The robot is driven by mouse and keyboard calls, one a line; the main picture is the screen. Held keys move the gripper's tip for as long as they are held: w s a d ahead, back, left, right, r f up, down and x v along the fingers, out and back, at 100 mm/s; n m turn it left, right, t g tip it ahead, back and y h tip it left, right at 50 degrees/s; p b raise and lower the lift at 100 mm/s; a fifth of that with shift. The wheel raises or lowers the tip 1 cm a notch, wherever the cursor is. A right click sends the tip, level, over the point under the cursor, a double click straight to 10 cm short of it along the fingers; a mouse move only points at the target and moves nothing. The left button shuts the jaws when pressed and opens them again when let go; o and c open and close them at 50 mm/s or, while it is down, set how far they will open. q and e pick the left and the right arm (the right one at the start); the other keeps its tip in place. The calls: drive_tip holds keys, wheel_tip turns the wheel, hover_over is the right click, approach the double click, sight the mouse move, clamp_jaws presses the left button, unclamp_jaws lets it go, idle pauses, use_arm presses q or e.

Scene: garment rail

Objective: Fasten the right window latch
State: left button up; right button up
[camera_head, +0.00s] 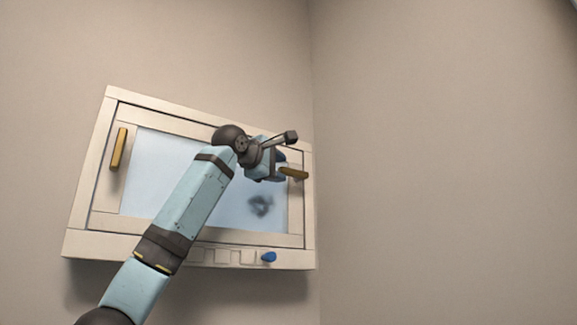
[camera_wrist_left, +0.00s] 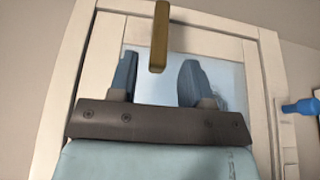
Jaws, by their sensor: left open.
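The right window latch (camera_head: 293,173) is a brass-coloured bar on the right side of the window frame. It lies almost level in the head view, its inner end reaching toward the pane. My left gripper (camera_head: 281,166) is open at its inner end, with blue fingers. In the left wrist view the latch bar (camera_wrist_left: 159,37) shows beyond and between the two spread fingers of my left gripper (camera_wrist_left: 159,62). I see no clear contact; the exact depth between them is hard to tell. My right gripper is not in view.
A second brass latch (camera_head: 119,149) stands nearly upright on the window's left side. The pale window frame (camera_head: 85,190) surrounds a bluish pane (camera_head: 150,170). A blue knob (camera_head: 269,257) sticks out from the sill, also seen in the wrist view (camera_wrist_left: 302,106). Bare wall lies to the right.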

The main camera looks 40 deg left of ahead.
sight(288, 172)
use_arm(q)
drive_tip(key=w, duration=0.2)
drive_tip(key=w+p, duration=0.1)
drive_tip(key=w, duration=0.1)
drive_tip(key=shift+w+d+r, duration=0.1)
drive_tip(key=shift+r, duration=0.1)
drive_tip(key=shift+w+f, duration=0.15)
drive_tip(key=shift+w, duration=0.1)
clamp_jaws()
